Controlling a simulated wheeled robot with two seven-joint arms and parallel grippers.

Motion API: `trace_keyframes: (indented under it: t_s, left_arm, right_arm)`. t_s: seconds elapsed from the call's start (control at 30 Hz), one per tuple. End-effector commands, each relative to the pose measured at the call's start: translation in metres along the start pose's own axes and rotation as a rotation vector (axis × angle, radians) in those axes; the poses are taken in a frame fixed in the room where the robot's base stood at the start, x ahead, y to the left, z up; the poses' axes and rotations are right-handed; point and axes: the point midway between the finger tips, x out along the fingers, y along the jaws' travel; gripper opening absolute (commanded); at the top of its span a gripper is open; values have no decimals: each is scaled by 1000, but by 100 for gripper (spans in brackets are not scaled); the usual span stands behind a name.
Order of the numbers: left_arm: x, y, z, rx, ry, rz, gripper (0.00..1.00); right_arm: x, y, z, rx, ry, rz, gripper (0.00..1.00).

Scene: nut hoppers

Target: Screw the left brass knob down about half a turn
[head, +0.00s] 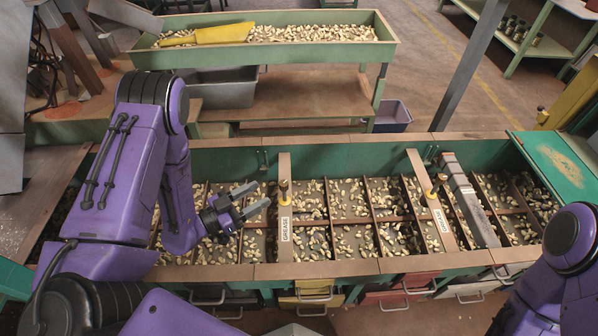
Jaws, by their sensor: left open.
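The left brass knob (284,192) stands upright on a tan crossbar (285,235) that spans the green nut hopper, with a yellow base under it. My left gripper (262,196) is just to the left of this knob. Its two fingers are apart and point toward the knob, with nothing visible between them. In this view a small gap shows between the fingertips and the knob. A second brass knob (436,184) stands on another crossbar farther right. Only part of my right arm shows at the lower right; its gripper is out of view.
The hopper's compartments hold many nuts. A grey bar (470,205) crosses it near the right knob. Drawers with handles (314,291) line the front. Behind stand a green trough of nuts (395,42) with a yellow scoop (222,33) and a grey bin (220,90).

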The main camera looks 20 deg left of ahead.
Motion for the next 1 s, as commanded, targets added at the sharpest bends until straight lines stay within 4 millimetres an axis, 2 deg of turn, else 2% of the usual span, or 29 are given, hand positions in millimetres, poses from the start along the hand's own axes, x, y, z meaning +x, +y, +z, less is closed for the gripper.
trace_keyframes:
  t_s: [0.03, 0.1, 0.27, 0.37, 0.6, 0.7, 0.83, 1.0]
  left_arm:
    - [0, 0, 12, 0, -1, 0, 54]
    - [0, 0, 17, 0, -1, 0, 54]
    - [6, 0, 18, 1, -1, 2, 54]
    - [22, 2, 18, 2, -1, 7, 54]
    - [77, 1, 17, 4, 1, 6, 54]
    - [93, 1, 17, 4, 1, 4, 54]
    - [104, 0, 17, 1, 0, 1, 54]
    - [106, 0, 17, 0, 0, -1, 54]
  right_arm:
    - [11, -1, 5, 0, -1, 1, 0]
    - [16, -1, 7, 0, -2, 1, 0]
    - [17, -1, 8, -1, -2, 1, 0]
    - [17, -1, 8, 0, -1, 1, 0]
    - [18, -1, 8, 0, -1, 1, 0]
    - [18, -1, 8, 0, -1, 1, 0]
    - [18, -1, 8, 0, -1, 1, 0]
    - [18, -1, 8, 0, -1, 1, 0]
